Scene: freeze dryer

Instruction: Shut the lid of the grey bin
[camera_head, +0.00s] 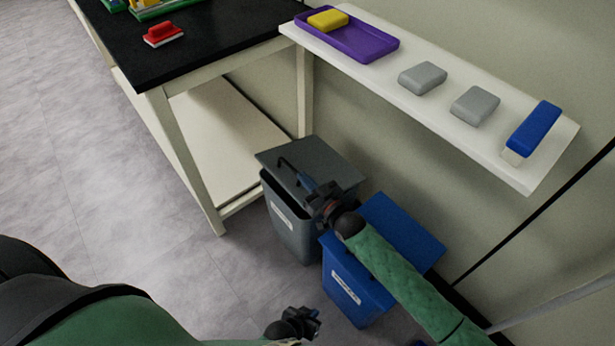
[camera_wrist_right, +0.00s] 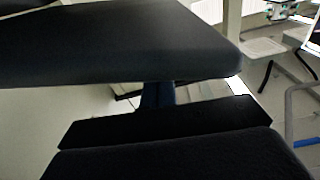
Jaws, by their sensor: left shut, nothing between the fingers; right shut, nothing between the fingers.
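The grey bin (camera_head: 291,228) stands on the floor beside the black-topped table. Its grey lid (camera_head: 328,165) lies over the top, tilted, with a dark gap showing along the front left edge. My right gripper (camera_head: 300,178) is shut and empty, over the lid's front part; whether it touches the lid is unclear. In the right wrist view dark shapes fill most of the picture, and I cannot tell lid from gripper parts. My left gripper (camera_head: 312,320) is shut and empty, low at the bottom centre, apart from the bins.
A blue bin (camera_head: 345,284) with a blue lid (camera_head: 412,232) stands right beside the grey one, under my right forearm. A white shelf (camera_head: 424,109) with a purple tray (camera_head: 377,49) and several blocks runs above. The black table (camera_head: 215,50) is behind left. Open floor lies left.

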